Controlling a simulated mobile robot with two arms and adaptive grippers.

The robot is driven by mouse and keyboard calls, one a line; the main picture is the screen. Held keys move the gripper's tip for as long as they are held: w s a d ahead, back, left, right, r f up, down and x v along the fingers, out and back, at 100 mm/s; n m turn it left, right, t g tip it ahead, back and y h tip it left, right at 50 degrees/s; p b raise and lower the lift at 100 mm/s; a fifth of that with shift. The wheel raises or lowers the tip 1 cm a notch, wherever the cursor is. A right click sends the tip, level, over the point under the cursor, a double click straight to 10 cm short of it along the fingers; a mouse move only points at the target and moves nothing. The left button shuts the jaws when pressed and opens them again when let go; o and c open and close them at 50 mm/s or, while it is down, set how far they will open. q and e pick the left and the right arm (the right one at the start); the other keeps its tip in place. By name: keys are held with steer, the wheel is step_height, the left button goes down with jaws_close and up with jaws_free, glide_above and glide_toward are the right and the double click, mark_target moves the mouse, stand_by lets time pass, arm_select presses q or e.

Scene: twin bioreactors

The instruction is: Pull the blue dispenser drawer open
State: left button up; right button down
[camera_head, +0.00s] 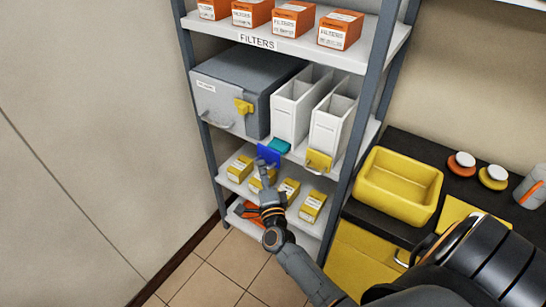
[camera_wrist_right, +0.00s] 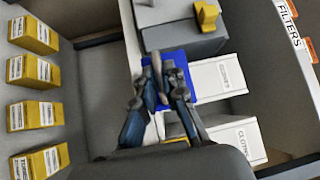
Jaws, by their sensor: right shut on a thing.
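The blue drawer front (camera_head: 268,154) is at the base of the left white dispenser (camera_head: 295,103) on the middle shelf. It stands out ahead of the dispenser body, and something teal (camera_head: 279,146) shows behind it, so the drawer looks partly open. My right gripper (camera_head: 262,169) reaches up from below to the blue front and is shut on its handle, which the fingers mostly hide. In the right wrist view, the fingers (camera_wrist_right: 163,76) are close together in front of the blue panel (camera_wrist_right: 183,75). My left gripper is not in view.
A yellow drawer front (camera_head: 319,160) is on the right-hand dispenser. A grey locker (camera_head: 235,95) with a yellow latch stands to the left. Yellow boxes (camera_head: 313,207) sit on the shelf below. A yellow bin (camera_head: 397,185) is on the dark counter. Open floor (camera_head: 225,260) lies in front.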

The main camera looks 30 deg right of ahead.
steer(key=a, duration=0.1)
steer(key=s+a, duration=0.1)
steer(key=a, duration=0.1)
steer(key=s+a, duration=0.1)
steer(key=a, duration=0.1)
steer(key=shift+a, duration=0.1)
steer(key=c, duration=1.4)
jaws_free()
steer(key=v, duration=1.2)
steer(key=shift+f, duration=0.1)
